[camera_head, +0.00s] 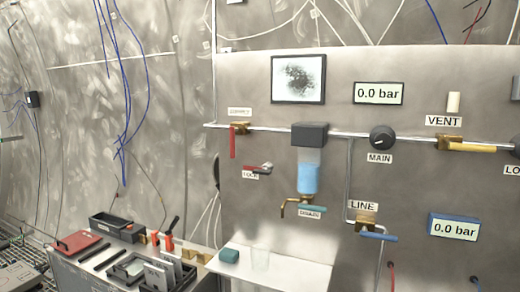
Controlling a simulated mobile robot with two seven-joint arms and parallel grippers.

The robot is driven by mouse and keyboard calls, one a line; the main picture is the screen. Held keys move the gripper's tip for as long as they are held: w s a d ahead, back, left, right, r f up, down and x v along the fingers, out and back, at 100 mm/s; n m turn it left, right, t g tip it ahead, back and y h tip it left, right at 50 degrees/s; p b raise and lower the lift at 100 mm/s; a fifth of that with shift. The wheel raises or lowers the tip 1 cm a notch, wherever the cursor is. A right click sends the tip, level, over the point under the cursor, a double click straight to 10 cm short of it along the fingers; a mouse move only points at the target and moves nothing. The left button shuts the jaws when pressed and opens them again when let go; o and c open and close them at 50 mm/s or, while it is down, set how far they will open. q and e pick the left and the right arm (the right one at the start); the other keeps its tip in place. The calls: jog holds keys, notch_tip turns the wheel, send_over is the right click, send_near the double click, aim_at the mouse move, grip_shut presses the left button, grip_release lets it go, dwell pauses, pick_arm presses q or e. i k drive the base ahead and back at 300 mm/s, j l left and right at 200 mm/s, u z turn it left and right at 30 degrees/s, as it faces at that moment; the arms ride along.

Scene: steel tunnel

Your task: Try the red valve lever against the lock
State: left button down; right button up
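The red valve lever (233,143) hangs straight down from a brass valve (239,127) on the horizontal pipe at the panel's upper left. The small label above this valve is too blurred to read. The lock (264,168) is a small piece with a red part and a grey rounded end, mounted on the panel below and right of the lever. A LOCK label (250,175) sits just under it. A gap shows between the lever's lower end and the lock. Neither of my grippers is in view.
A blue-filled cylinder (308,178) with a DRAIN tap stands right of the lock. A workbench with trays (110,225) and tools is at lower left. Both gauges read 0.0 bar.

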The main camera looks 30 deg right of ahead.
aim_at(232, 129)
jog(key=z, duration=0.85)
jog(key=i+j+z, duration=0.1)
jog(key=j, duration=0.25)
jog(key=i+j+z, duration=0.1)
jog(key=i+j, duration=0.2)
jog(key=i+j+z, duration=0.1)
jog(key=j, duration=0.3)
jog(key=i+j, duration=0.25)
jog(key=i+j+z, duration=0.15)
jog(key=j, duration=0.3)
jog(key=i+j+z, duration=0.1)
jog(key=j, duration=0.3)
jog(key=i+j+z, duration=0.1)
jog(key=j, duration=0.3)
jog(key=i, duration=0.05)
